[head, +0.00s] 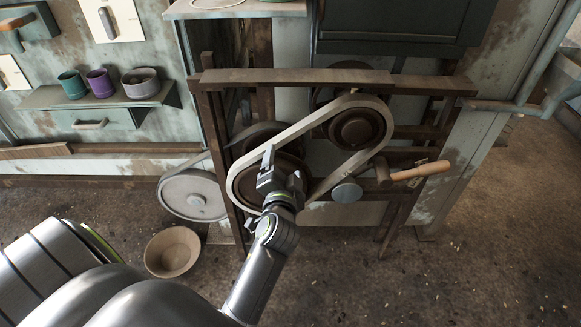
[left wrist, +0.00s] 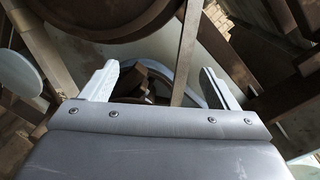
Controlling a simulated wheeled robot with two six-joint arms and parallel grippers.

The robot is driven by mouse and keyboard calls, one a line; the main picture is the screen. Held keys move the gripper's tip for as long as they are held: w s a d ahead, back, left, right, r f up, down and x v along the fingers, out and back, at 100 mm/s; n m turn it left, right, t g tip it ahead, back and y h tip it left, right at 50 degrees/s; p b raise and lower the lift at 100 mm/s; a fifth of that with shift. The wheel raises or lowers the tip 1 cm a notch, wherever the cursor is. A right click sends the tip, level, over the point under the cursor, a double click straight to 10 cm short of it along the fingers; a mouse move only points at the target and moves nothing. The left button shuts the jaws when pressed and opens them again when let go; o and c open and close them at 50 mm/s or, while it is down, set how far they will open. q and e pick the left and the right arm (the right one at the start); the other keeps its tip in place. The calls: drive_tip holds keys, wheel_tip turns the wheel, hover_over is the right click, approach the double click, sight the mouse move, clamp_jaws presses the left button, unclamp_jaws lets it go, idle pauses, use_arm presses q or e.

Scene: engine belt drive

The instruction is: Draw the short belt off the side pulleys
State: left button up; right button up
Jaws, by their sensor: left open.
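A wide pale belt (head: 299,130) loops around two dark brown pulleys on the frame, a lower left pulley (head: 245,186) and an upper right pulley (head: 355,128). A thinner band (head: 190,165) runs from a pale wheel (head: 193,196) at the left side towards the frame; I cannot tell which is the short belt. My left gripper (head: 279,172) is open in front of the lower left pulley, covering part of it. In the left wrist view, a pale strap (left wrist: 187,50) passes between the two spread fingers (left wrist: 160,72); contact is unclear. My right gripper is not in view.
A mallet (head: 422,171) with a wooden handle is right of a grey disc (head: 346,192). A beige bowl (head: 172,251) sits on the floor at left. Cups (head: 99,83) stand on a wall shelf (head: 50,98). The floor at right is open.

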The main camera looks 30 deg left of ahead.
sight(283, 142)
use_arm(q)
drive_tip(key=r, duration=0.2)
drive_tip(key=shift+s+r+y, duration=0.25)
drive_tip(key=shift+r+y, duration=0.1)
drive_tip(key=shift+y, duration=0.05)
drive_tip(key=shift+w+r+b, duration=0.1)
drive_tip(key=shift+r+b, duration=0.1)
drive_tip(key=shift+b, duration=0.1)
drive_tip(key=x, duration=0.6)
drive_tip(key=shift+r, duration=0.1)
drive_tip(key=shift+w+a, duration=0.4)
drive_tip(key=shift+w, duration=0.1)
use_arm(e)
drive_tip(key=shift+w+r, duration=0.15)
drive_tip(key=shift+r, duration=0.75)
use_arm(q)
clamp_jaws()
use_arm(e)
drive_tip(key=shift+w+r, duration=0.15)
use_arm(q)
drive_tip(key=shift+r, duration=0.3)
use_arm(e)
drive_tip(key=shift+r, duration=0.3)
